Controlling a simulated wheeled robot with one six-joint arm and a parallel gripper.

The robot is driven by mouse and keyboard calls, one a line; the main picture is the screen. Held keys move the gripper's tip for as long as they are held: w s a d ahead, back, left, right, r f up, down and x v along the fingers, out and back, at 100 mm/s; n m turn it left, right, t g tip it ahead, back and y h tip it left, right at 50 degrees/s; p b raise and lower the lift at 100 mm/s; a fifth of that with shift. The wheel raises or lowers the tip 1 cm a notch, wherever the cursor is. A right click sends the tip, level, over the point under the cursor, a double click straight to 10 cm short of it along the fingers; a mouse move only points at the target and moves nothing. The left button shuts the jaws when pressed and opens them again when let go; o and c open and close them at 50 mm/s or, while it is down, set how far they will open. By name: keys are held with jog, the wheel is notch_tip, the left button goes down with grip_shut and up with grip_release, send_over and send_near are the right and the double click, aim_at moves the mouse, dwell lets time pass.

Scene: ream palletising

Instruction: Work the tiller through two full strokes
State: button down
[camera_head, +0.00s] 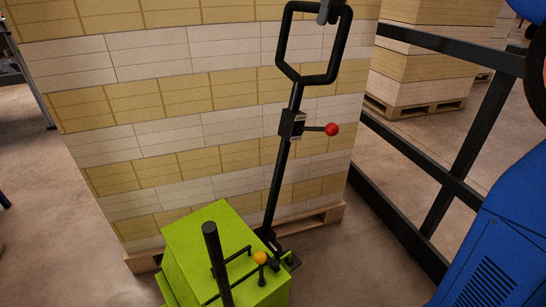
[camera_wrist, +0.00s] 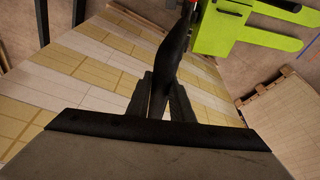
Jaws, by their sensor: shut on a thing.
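The black tiller (camera_head: 281,170) rises from the lime-green pallet truck (camera_head: 200,242) and leans slightly right toward its top. It ends in a black loop handle (camera_head: 282,40). A side lever with a red knob (camera_head: 331,129) sits below the loop. My gripper (camera_head: 328,12) is at the loop's top bar, partly cut off by the upper frame edge. In the wrist view my gripper (camera_wrist: 160,95) has its dark fingers closed around the dark handle, with the tiller (camera_wrist: 176,42) running away from it toward the green truck (camera_wrist: 225,30). The exact grip contact is partly hidden.
A tall stack of white and yellow reams (camera_head: 160,85) on a wooden pallet (camera_head: 312,222) stands behind the truck. A dark rail fence (camera_head: 465,150) and a blue machine (camera_head: 500,240) are at right. An orange-knobbed lever (camera_head: 260,258) stands by the truck body.

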jog(key=s+a+r, duration=0.2)
jog(key=s+a, duration=0.4)
jog(key=a, duration=0.2)
jog(key=shift+a, duration=0.2)
jog(key=shift+s+a+r, duration=0.1)
jog(key=shift+s+a, duration=0.6)
jog(key=shift+a, duration=0.2)
jog(key=shift+s+a+r, duration=0.1)
jog(key=shift+s+a, duration=0.55)
jog(key=shift+a, duration=0.25)
jog(key=c, duration=1.4)
grip_release()
jog(key=shift+f, duration=0.1)
jog(key=shift+o, duration=0.2)
notch_tip(320, 180, up, 8)
